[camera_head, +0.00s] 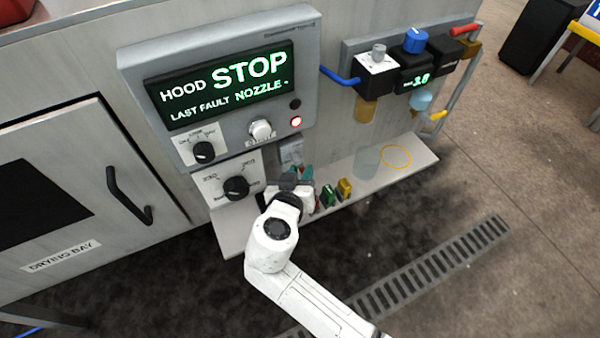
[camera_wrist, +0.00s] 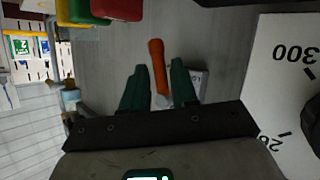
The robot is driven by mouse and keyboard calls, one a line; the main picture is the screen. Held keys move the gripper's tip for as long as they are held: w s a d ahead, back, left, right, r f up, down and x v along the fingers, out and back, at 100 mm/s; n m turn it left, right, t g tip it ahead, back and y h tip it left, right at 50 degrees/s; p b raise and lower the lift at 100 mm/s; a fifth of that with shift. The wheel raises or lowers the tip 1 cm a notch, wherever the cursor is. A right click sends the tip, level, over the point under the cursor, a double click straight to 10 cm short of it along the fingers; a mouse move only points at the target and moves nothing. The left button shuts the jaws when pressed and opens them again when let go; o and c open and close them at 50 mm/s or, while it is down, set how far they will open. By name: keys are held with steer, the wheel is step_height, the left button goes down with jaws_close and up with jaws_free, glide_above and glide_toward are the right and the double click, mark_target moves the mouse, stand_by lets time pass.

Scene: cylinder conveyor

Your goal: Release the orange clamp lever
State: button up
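An orange lever (camera_wrist: 157,66) shows in the wrist view, standing out against a grey panel, with a pale base at its lower end. My gripper (camera_wrist: 159,70) has two dark green fingers, one on each side of the lever in the picture. Gaps show between the lever and both fingers, so the gripper is open and holds nothing. I cannot tell how deep the lever sits between the fingers. In the head view my gripper (camera_head: 295,175) is low in front of the panel, above the shelf. It hides the lever there.
A shelf (camera_head: 405,160) below the panel holds a clear cup (camera_head: 367,161) and a yellow ring (camera_head: 397,156). Green and yellow blocks (camera_head: 344,188) stand close right of my gripper. A dial panel (camera_head: 232,185) is left of it. A STOP display (camera_head: 222,82) is above.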

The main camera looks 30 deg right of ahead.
jaws_close()
steer(key=shift+f+b, duration=0.15)
steer(key=shift+b, duration=0.3)
steer(key=shift+d+f+n+h+b, duration=0.15)
steer(key=shift+n+h+b, duration=0.3)
steer(key=shift+b, duration=0.3)
steer(key=n+t+h+b, duration=0.1)
steer(key=n+t+b, duration=0.1)
steer(key=b, duration=0.2)
steer(key=d+n+t+h+b, duration=0.1)
steer(key=n+t+h+b, duration=0.1)
steer(key=b, duration=0.3)
steer(key=r+n+t+h+b, duration=0.1)
steer(key=n+t+b, duration=0.1)
steer(key=n+b, duration=0.1)
steer(key=shift+d+n+h+b, duration=0.35)
steer(key=shift+d+b, duration=0.05)
steer(key=shift+b, duration=0.3)
steer(key=shift+r, duration=0.15)
steer(key=shift+o, duration=1.5)
jaws_free()
